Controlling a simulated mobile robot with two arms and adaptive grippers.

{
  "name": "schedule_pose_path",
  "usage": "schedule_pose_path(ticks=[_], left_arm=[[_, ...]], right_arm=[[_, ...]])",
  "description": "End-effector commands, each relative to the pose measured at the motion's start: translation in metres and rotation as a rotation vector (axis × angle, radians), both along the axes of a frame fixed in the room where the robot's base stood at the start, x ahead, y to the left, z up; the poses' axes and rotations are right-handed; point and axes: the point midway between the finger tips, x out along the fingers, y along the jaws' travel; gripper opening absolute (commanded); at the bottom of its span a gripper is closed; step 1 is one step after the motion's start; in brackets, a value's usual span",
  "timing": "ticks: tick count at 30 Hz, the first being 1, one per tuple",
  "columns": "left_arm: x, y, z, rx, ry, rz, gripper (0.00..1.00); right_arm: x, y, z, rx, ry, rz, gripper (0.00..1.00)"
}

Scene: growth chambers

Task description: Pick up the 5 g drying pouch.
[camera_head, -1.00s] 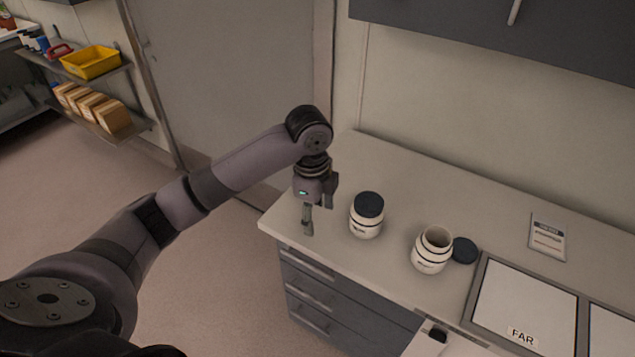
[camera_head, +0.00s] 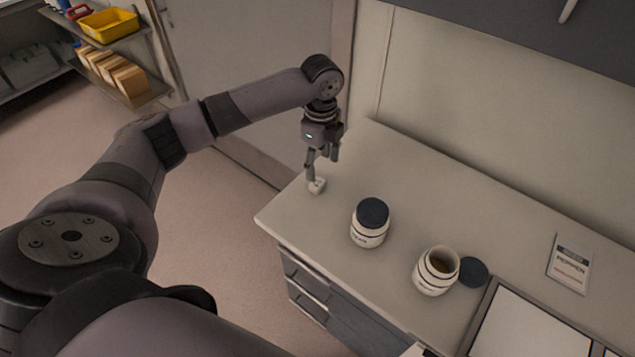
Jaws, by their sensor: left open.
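My left gripper (camera_head: 324,168) hangs over the counter's left end, pointing down, with its fingers apart. A small white item (camera_head: 317,187), perhaps the drying pouch, shows right at the tip of its nearer finger. It is too small to read, and I cannot tell whether the finger touches it or stands in front of it. A flat white labelled packet (camera_head: 571,263) lies at the counter's right; its print is too small to read fully. My right gripper is out of view.
A white jar with a dark lid (camera_head: 370,222) stands right of the gripper. An open jar (camera_head: 437,271) stands further right, with a dark lid (camera_head: 473,272) beside it. A framed panel (camera_head: 487,308) lies at lower right.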

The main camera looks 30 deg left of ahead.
Motion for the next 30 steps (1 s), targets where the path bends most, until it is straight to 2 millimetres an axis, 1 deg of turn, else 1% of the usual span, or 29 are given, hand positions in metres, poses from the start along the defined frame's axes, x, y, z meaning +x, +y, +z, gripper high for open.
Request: schedule_pose_path(ticks=[1, 4, 6, 8, 14, 15, 18, 21, 27, 30], left_arm=[[0.000, 0.000, -0.007, -0.001, 0.002, 0.000, 0.58], [0.000, 0.000, -0.017, 0.000, 0.000, 0.000, 0.58], [0.000, 0.000, -0.020, 0.000, -0.001, -0.001, 0.58], [0.000, -0.001, -0.023, 0.000, 0.000, -0.001, 0.58], [-0.004, -0.005, -0.049, 0.000, 0.002, -0.001, 0.58], [-0.004, -0.005, -0.057, 0.001, 0.003, 0.000, 0.58], [-0.004, -0.005, -0.068, -0.001, 0.001, 0.000, 0.58], [-0.003, -0.005, -0.073, 0.000, -0.001, 0.000, 0.58], [-0.003, -0.005, -0.073, 0.000, -0.002, -0.001, 0.58], [-0.003, -0.005, -0.073, 0.000, -0.002, -0.001, 0.52]], right_arm=[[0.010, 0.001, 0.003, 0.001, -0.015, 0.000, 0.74], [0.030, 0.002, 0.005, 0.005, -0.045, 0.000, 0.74], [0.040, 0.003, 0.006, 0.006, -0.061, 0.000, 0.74], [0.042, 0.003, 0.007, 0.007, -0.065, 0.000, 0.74], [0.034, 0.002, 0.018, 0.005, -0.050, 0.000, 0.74], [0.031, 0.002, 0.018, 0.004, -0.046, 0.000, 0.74], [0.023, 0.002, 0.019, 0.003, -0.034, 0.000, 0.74], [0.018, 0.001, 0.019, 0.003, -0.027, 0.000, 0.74], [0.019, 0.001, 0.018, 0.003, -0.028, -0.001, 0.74], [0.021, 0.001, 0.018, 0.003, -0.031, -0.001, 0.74]])
